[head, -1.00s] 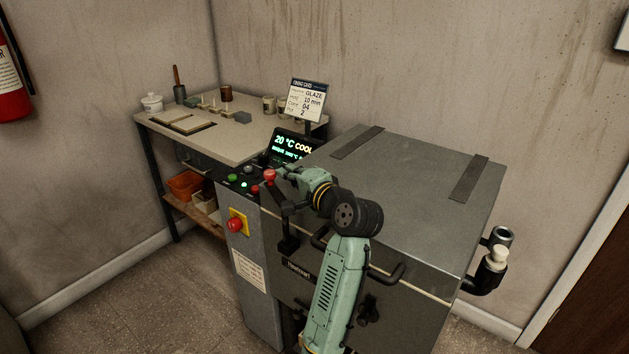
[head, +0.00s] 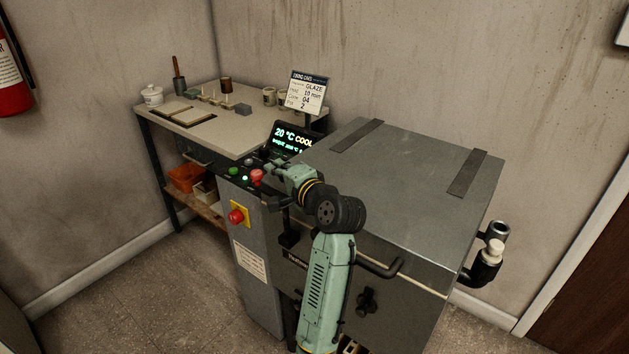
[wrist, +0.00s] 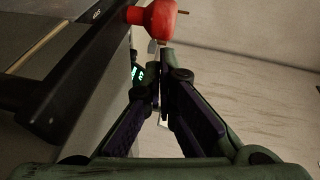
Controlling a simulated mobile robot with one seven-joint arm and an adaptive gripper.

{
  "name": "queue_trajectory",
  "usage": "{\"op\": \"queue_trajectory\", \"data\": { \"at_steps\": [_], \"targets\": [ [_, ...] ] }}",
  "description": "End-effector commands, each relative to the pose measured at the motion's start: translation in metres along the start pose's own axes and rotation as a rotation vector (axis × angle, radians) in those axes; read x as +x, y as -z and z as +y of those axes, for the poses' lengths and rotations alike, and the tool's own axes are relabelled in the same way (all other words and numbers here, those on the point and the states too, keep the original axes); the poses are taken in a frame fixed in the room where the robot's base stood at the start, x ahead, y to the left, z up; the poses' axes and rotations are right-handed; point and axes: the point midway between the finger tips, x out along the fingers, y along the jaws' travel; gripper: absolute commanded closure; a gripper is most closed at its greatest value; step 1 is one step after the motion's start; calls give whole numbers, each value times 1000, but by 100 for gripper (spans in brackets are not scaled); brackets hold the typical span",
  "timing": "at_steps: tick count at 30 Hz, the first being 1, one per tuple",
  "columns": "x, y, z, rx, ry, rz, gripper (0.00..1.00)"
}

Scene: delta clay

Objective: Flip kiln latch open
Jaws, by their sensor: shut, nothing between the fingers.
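The kiln (head: 400,190) is a grey box with a flat lid. At its front left corner is a dark latch lever (head: 272,203) with a red knob (head: 256,177), tilted left over the control panel. The knob also shows in the wrist view (wrist: 155,18), just beyond my fingertips. My gripper (head: 268,168) is shut and empty, to the right of the knob and close against it. In the wrist view the shut fingertips (wrist: 160,50) lie just below the knob. I cannot tell whether they touch it. My arm hides part of the kiln front.
The control panel has green buttons (head: 234,171) and a lit display (head: 291,138). A red emergency button (head: 237,217) sits on the panel front. A worktable (head: 215,135) with pots stands behind left. A dark handle (head: 380,268) juts from the kiln front.

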Motion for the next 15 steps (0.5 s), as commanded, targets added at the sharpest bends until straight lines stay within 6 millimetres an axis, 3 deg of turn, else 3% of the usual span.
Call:
{"op": "queue_trajectory", "data": {
  "at_steps": [10, 15],
  "targets": [
    [-4, 0, 0, 0, 0, 1, 100],
    [-28, 2, 0, 0, 0, 4, 100]
  ]
}}
